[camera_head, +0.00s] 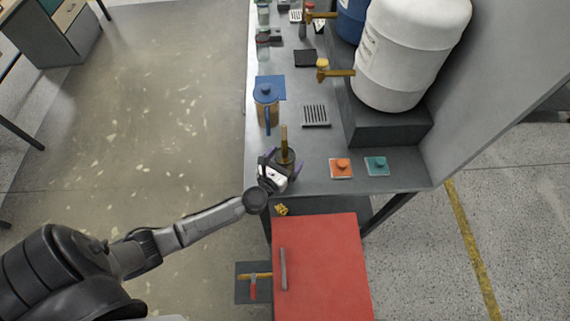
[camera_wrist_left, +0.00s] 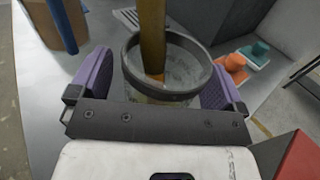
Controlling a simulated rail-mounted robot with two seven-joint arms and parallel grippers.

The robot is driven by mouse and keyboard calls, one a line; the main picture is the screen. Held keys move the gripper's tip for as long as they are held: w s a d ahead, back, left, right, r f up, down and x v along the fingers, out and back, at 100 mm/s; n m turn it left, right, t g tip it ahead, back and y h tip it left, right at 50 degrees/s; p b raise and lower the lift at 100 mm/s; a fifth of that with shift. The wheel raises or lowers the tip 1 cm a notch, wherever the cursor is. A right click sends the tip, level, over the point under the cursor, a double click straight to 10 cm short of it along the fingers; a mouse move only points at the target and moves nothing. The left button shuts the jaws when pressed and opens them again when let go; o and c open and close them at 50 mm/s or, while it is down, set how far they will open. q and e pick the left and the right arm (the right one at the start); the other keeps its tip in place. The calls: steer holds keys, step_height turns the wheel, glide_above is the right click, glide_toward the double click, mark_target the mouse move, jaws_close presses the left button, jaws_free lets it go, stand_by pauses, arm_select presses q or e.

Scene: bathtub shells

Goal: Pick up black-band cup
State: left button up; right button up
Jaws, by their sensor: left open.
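The black-band cup (camera_wrist_left: 168,96) is a clear cup with a thick black band around its rim. A brown stick (camera_wrist_left: 152,40) stands in it. In the head view the cup (camera_head: 286,158) is near the front left corner of the grey counter, partly hidden by my left gripper (camera_head: 281,164). In the left wrist view my left gripper (camera_wrist_left: 160,84) is open, with one purple finger on each side of the cup. I cannot tell whether either finger touches it. The cup's lower part is hidden by the gripper body. My right gripper is not in view.
On the counter (camera_head: 310,176), a blue-lidded jug (camera_head: 266,105) and a slotted grate (camera_head: 315,115) stand behind the cup. Orange (camera_head: 341,167) and teal (camera_head: 376,165) knobbed pieces are to the right. A white barrel (camera_head: 410,50) stands farther back. A red surface (camera_head: 325,265) lies in front.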

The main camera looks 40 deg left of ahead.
mark_target(285, 158)
arm_select(q)
steer(key=shift+c, duration=0.2)
steer(key=c, duration=1)
steer(key=shift+c, duration=0.2)
steer(key=shift+r, duration=0.15)
steer(key=shift+r+p, duration=0.45)
steer(key=shift+r, duration=0.25)
step_height(285, 158, up, 3)
steer(key=shift+f+p, duration=0.1)
steer(key=shift+p, duration=0.6)
steer(key=w+d+r+p, duration=0.1)
steer(key=d+r+p, duration=0.1)
steer(key=d+r, duration=0.4)
steer(key=shift+w+d+r, duration=0.25)
steer(key=shift+w+d, duration=0.15)
steer(key=shift+d, duration=2.4)
